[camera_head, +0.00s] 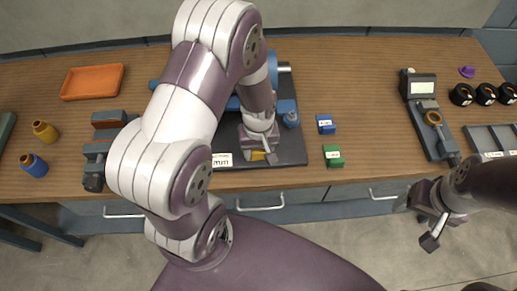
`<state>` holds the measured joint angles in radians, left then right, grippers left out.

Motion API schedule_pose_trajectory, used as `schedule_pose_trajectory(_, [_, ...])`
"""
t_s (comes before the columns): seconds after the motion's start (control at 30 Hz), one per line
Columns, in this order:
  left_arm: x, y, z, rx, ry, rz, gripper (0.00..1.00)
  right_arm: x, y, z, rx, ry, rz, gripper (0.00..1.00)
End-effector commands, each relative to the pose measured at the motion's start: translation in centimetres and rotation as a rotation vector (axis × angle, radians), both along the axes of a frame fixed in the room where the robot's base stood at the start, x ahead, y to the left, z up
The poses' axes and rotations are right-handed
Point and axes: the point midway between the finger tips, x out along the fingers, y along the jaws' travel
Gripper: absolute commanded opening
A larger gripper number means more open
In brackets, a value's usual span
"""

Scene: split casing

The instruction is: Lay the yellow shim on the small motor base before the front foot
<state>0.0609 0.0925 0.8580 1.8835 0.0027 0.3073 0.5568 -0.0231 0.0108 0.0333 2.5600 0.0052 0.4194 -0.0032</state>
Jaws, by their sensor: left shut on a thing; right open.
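The yellow shim (257,155) shows as a small yellow patch at the jaws of my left gripper (264,158). My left gripper is shut on it, low over the front part of a dark base plate (293,150). I cannot tell whether the shim touches anything below. Blue motor parts (286,106) stand on the plate behind the gripper. My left arm hides much of the motor and the plate's left side, and the front foot cannot be made out. My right gripper (431,232) is open and empty, in front of the bench edge at the right.
A blue block (326,124) and a green block (333,156) lie right of the plate. A gauge device (422,88) stands further right, near several black rings (486,94). An orange tray (92,82), a vise (97,160) and small bottles (34,165) are left. The bench between blocks and gauge is clear.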

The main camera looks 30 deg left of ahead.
Motion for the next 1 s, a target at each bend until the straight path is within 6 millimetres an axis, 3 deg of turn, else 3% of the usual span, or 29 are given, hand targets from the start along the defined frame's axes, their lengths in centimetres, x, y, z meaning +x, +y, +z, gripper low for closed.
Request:
schedule_pose_trajectory(0.63, [0.01,0.01,-0.83,0.000,0.000,0.000,0.23,0.00,0.00,-0.42,0.000,0.000,0.000,0.76])
schedule_pose_trajectory(0.67, [0.02,0.00,-0.77,0.000,0.000,0.000,0.62,0.00,0.00,-0.37,0.000,0.000,0.000,0.76])
schedule_pose_trajectory(0.7, [0.02,0.00,-0.76,0.000,0.000,0.000,0.75,0.00,0.00,-0.37,0.000,0.000,0.000,0.76])
schedule_pose_trajectory(0.73, [0.01,0.00,-0.76,0.000,0.000,0.000,0.82,0.00,0.00,-0.37,0.000,0.000,0.000,0.76])
schedule_pose_trajectory(1.0, [0.01,0.01,-0.77,0.000,0.000,0.000,0.82,0.00,0.00,-0.37,0.000,0.000,0.000,0.76])
